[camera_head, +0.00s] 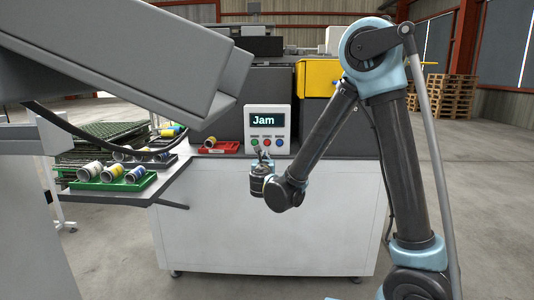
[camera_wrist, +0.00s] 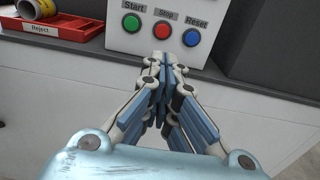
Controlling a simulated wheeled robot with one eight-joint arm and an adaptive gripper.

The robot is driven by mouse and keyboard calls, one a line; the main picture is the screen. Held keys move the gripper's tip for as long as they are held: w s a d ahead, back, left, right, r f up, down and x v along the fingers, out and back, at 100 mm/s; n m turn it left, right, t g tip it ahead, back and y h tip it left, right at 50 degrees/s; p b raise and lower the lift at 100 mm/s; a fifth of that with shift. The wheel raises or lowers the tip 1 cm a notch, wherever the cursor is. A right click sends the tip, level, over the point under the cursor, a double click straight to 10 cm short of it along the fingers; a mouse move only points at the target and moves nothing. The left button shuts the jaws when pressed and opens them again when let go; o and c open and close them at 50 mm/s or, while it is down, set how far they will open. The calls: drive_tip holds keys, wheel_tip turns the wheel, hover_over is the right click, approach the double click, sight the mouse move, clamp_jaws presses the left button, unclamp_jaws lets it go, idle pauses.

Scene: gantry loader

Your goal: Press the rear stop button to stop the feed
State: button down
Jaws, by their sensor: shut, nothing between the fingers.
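A light grey control panel (camera_head: 281,114) stands on the machine's ledge, and its screen reads "Jam". In the wrist view it carries a green Start button (camera_wrist: 131,23), a red Stop button (camera_wrist: 162,30) and a blue Reset button (camera_wrist: 191,37) in a row. My gripper (camera_wrist: 163,60) is shut and empty. Its fingertips point at the panel and appear just below the red button in the wrist view; I cannot tell whether they touch the panel. In the head view my gripper (camera_head: 261,156) is in front of the panel's lower part.
A red tray (camera_wrist: 60,29) labelled "Reject" holds a can (camera_wrist: 37,8) left of the panel. A green tray (camera_head: 133,184) with several cans sits on the side shelf at left. A large grey housing (camera_head: 130,50) overhangs the left. Open floor lies right of the machine.

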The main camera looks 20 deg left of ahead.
sight(267, 146)
drive_tip(key=x, duration=1.3)
drive_tip(key=shift+w, duration=0.45)
drive_tip(key=shift+x, duration=0.85)
drive_tip(key=shift+r, duration=0.15)
drive_tip(key=shift+s+d, duration=0.2)
drive_tip(key=shift+s, duration=0.2)
drive_tip(key=v, duration=1.3)
drive_tip(key=shift+s, duration=0.25)
drive_tip(key=shift+a, duration=0.2)
